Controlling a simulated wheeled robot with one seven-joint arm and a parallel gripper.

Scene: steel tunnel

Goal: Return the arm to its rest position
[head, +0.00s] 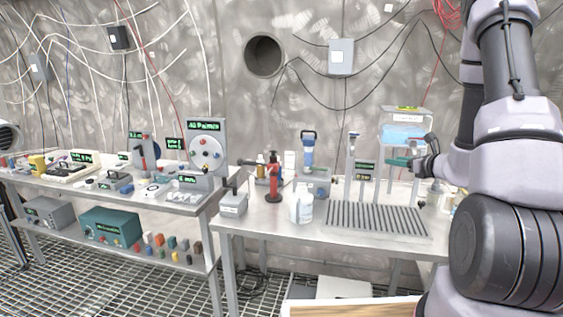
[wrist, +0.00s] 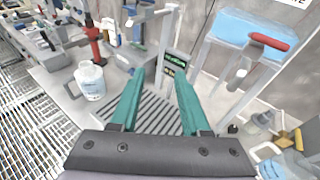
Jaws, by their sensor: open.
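My gripper (wrist: 158,100) shows in the wrist view with its two green fingers apart and nothing between them. In the head view my gripper (head: 398,162) is raised above the right end of the right bench, in front of a stand with a blue water container (head: 403,134). My arm runs down the right side of the head view and hides the bench's right end. Below the fingers lies a grey ribbed drain tray (head: 375,219), which also shows in the wrist view (wrist: 160,112). The fingers do not appear to touch anything.
A white jug (head: 302,205) stands left of the tray. A red tool stand (head: 273,180) and a blue-topped device (head: 308,150) are behind it. A red-handled valve (wrist: 268,42) is close right of the fingers. The left bench (head: 185,208) holds instruments.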

